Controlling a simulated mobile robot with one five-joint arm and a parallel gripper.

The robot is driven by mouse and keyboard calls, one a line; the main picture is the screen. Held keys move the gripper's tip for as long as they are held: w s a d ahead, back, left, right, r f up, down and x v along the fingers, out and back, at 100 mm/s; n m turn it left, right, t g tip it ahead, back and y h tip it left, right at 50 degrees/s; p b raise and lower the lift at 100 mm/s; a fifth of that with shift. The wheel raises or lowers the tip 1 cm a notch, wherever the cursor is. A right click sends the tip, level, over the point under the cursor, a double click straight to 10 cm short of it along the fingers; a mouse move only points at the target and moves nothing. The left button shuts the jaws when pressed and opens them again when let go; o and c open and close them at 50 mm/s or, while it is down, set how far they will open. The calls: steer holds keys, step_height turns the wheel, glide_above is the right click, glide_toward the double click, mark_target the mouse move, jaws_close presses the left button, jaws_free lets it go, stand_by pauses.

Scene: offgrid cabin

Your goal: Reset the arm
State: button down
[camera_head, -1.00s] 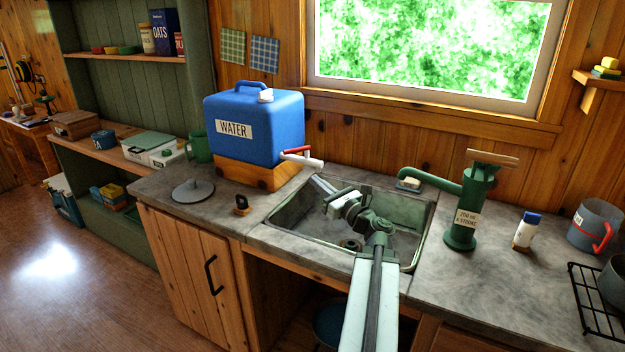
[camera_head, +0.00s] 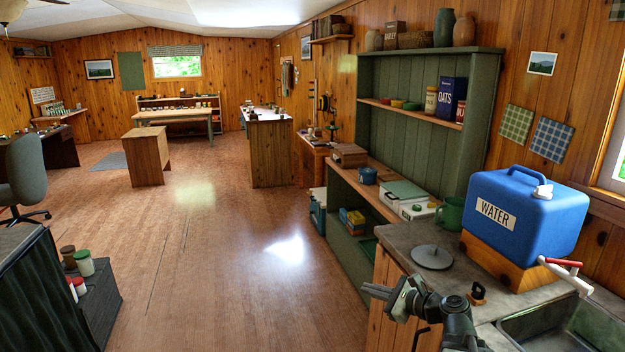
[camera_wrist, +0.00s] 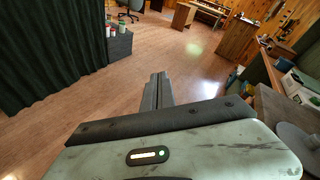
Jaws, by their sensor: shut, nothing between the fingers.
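My gripper (camera_head: 372,290) is at the lower right of the head view, beside the front edge of the counter. In the wrist view my gripper (camera_wrist: 158,78) points out over the wooden floor. Its fingers are together and nothing is between them. The rest of my arm runs down out of the head view at the bottom, so its lower part is hidden.
A blue water container (camera_head: 525,212) on a wooden stand, a grey lid (camera_head: 432,257) and a sink (camera_head: 570,325) are on the counter at right. A green shelf unit (camera_head: 420,130) stands behind. A dark low cabinet (camera_head: 95,300) is at left. The floor (camera_head: 230,250) between is clear.

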steer(key=s+a+f+n+g+h+p, duration=0.35)
steer(key=s+a+f+n+g, duration=0.55)
steer(key=a+n, duration=0.35)
steer(key=s+d+f+n+g+h, duration=0.1)
steer(key=s+d+f+n+h, duration=0.1)
steer(key=d+n+h, duration=0.1)
steer(key=s+d+f+n+h+b, duration=0.1)
steer(key=s+d+f+n+h, duration=0.2)
steer(key=d+n, duration=0.3)
steer(key=shift+s+d+g, duration=0.3)
steer(key=shift+d+g, duration=0.1)
steer(key=shift+d, duration=0.75)
